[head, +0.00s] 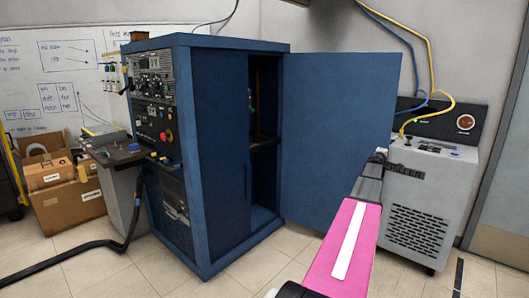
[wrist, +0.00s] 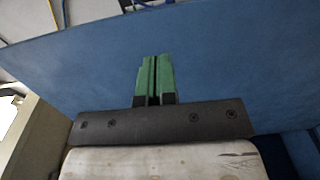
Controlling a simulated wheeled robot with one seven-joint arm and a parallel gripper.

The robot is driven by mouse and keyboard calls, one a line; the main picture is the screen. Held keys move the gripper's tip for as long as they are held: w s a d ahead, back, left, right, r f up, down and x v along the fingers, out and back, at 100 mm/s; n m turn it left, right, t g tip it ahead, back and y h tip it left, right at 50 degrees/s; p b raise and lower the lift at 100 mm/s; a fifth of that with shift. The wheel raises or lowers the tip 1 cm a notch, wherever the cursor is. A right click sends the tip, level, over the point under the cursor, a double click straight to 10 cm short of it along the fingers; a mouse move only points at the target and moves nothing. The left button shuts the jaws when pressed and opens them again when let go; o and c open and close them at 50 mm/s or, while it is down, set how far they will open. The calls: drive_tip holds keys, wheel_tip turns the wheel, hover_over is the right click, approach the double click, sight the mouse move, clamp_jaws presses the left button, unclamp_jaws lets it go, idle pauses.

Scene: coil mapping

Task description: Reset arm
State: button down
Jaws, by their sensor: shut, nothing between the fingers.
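My gripper (wrist: 154,70) is shut and empty, its two green fingers together in the wrist view. Behind the fingers in that view is the flat blue cabinet door (wrist: 235,60). In the head view my arm reaches up from the bottom, pink with a white stripe, and its end (head: 380,155) is in front of the right part of the open cabinet door (head: 335,120). I cannot tell whether the fingers touch the door. The blue cabinet (head: 215,150) stands upright with its door swung open to the right and a dark inside with a shelf showing.
A grey machine (head: 425,215) with yellow and blue hoses stands right of the door, close to my arm. Cardboard boxes (head: 70,200) and a small console (head: 118,150) are at left. A black cable (head: 95,250) lies on the tiled floor. Floor in front of the cabinet is clear.

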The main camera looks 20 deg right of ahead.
drive_tip(key=shift+a, duration=0.1)
drive_tip(key=w+a+f+m+g+y, duration=0.15)
drive_tip(key=a+f, duration=0.45)
drive_tip(key=a, duration=0.8)
drive_tip(key=w+a+f+m+g+y, duration=0.1)
drive_tip(key=a+f+m+y, duration=0.15)
drive_tip(key=a+f, duration=0.75)
drive_tip(key=w+a+f+m+g+y, duration=0.1)
drive_tip(key=w+a+f+m, duration=0.15)
drive_tip(key=a, duration=1.55)
drive_tip(key=s+a+f+g+y, duration=0.2)
drive_tip(key=s+a, duration=0.4)
drive_tip(key=a, duration=0.7)
drive_tip(key=s+a+f+g+y, duration=0.1)
drive_tip(key=s+a+f+y, duration=0.4)
drive_tip(key=a, duration=0.9)
drive_tip(key=s+a+f+g+y, duration=0.2)
drive_tip(key=s+a, duration=0.6)
drive_tip(key=a, duration=0.6)
wheel_tip(320, 180, down, 2)
drive_tip(key=shift+a+f+g+y, duration=0.25)
drive_tip(key=shift+g+y, duration=0.1)
drive_tip(key=shift+y, duration=0.35)
drive_tip(key=shift+s+d, duration=0.1)
